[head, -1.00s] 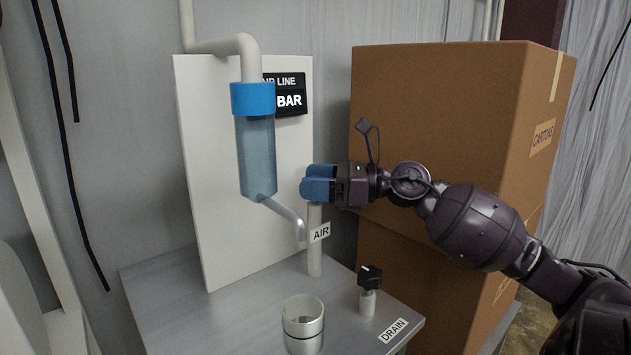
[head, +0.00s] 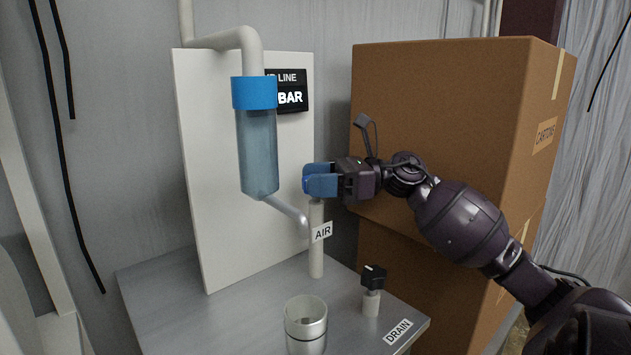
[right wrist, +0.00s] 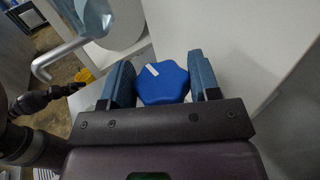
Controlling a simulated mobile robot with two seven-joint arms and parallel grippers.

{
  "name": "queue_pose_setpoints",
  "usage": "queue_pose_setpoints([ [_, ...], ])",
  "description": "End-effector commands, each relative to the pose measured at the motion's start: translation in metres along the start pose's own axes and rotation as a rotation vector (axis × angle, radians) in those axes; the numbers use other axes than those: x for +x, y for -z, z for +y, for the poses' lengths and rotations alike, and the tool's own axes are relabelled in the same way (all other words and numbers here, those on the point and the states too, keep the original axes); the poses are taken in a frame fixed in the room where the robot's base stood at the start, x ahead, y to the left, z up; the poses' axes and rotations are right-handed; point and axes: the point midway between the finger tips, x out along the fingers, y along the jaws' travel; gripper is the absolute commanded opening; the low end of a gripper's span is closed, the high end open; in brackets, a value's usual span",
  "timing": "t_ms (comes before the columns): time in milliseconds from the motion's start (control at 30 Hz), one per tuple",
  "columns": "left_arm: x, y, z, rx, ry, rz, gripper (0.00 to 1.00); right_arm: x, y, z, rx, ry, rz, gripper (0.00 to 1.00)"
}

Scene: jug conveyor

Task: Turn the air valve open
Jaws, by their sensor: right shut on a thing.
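The air valve is a light post (head: 316,262) with an AIR label (head: 321,231), standing on the grey bench. Its blue knob (right wrist: 162,83) has a white mark on top and shows between the two fingers in the right wrist view. My right gripper (head: 318,180) is at the post's top in the head view, its blue fingers around the knob. In the right wrist view, the right gripper (right wrist: 163,82) is shut on the knob, one finger on each side. In the head view the fingers hide most of the knob. My left gripper is not seen in the head view.
A clear blue-capped bowl (head: 257,150) hangs from a pipe, its angled spout close left of the post. Large cartons (head: 440,130) rise behind my right arm.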

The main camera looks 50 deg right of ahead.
Motion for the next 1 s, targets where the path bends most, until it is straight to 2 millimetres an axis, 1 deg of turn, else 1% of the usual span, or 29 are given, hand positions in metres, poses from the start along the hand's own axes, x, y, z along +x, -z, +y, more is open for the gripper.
queue_pose_setpoints([
  [233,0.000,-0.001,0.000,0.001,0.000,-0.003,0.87,0.000,-0.001,0.000,-0.001,0.000,-0.001,0.33],
  [267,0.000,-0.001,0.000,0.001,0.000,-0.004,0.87,0.000,-0.001,0.000,-0.001,0.000,-0.001,0.59],
  [400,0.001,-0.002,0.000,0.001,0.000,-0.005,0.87,0.000,-0.001,0.000,-0.001,0.000,-0.001,0.81],
  [667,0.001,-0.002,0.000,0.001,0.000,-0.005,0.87,0.000,-0.001,0.000,-0.001,0.000,0.000,0.82],
  [767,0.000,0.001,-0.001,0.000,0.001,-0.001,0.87,-0.001,-0.006,0.001,-0.003,0.000,-0.001,0.82],
  [867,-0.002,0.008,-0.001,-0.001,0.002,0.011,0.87,-0.002,-0.018,0.001,-0.006,-0.001,-0.003,0.82],
  [1000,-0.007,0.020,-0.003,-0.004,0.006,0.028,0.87,-0.004,-0.045,0.001,-0.010,-0.001,-0.006,0.82],
])
